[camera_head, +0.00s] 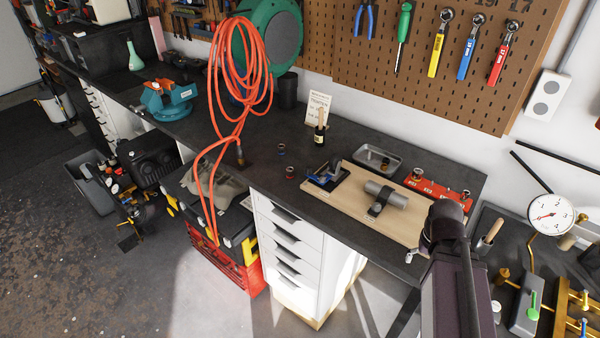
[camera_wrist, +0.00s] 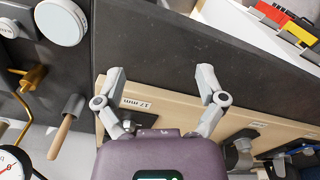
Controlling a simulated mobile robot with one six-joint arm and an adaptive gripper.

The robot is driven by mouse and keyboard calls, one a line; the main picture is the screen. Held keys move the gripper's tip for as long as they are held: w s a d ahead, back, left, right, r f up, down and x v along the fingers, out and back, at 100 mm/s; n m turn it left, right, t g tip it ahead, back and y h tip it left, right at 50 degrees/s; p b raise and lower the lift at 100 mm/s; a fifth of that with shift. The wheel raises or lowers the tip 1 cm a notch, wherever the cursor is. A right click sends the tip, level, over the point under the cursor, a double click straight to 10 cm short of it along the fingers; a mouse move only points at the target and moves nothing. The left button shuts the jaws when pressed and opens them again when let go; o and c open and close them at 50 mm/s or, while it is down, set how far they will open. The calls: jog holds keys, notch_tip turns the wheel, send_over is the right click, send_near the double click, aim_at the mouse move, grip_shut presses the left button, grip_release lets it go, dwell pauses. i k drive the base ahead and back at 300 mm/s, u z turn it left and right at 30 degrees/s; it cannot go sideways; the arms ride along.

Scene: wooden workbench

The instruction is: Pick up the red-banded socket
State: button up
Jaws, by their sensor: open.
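A small dark socket with a red band (camera_head: 290,172) stands on the dark bench top, left of the wooden board, in the head view. A similar socket with a blue band (camera_head: 281,149) stands just behind it. I cannot make out the red-banded socket in the wrist view. My gripper (camera_wrist: 160,74) is open and empty in the wrist view, its fingers spread over the edge of the wooden board and the dark bench top. In the head view my arm is at the lower right, well right of the socket, and hides most of the gripper.
The wooden board (camera_head: 356,222) carries a clamped grey cylinder (camera_head: 387,194). A blue-and-black device (camera_head: 326,174) stands between the red-banded socket and the cylinder. Orange hose (camera_head: 212,185) hangs at left.

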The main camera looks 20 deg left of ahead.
aim_at(290, 171)
jog(key=u, duration=0.55)
jog(key=k, duration=0.15)
jog(key=z, duration=0.05)
